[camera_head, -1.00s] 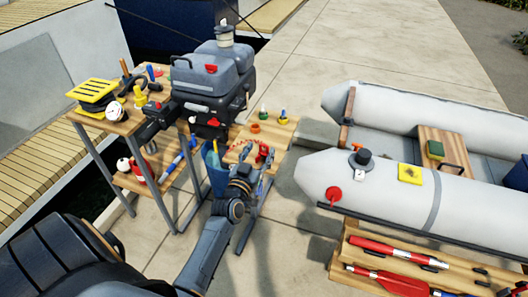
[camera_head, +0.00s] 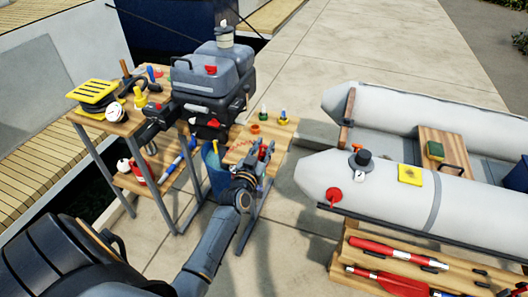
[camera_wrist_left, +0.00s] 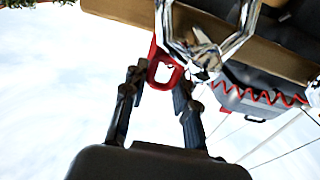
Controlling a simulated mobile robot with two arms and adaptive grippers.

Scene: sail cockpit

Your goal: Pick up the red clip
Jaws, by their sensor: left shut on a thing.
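The red clip (camera_wrist_left: 165,68) shows in the left wrist view as a red loop between the two fingertips of my left gripper (camera_wrist_left: 157,82). My left gripper is shut on it. In the head view my left gripper (camera_head: 265,153) is at the front right of the small wooden table, and the clip is mostly hidden by the fingers. A red coiled cord (camera_wrist_left: 258,94) shows in the left wrist view to the right of the clip. My right gripper is in neither view.
The small wooden table (camera_head: 238,152) carries an orange ring (camera_head: 255,128) and small bottles at its back. A grey outboard motor (camera_head: 212,80) stands behind left. A blue bucket (camera_head: 214,172) is below. A grey inflatable boat (camera_head: 400,205) lies right. Bare paving separates table and boat.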

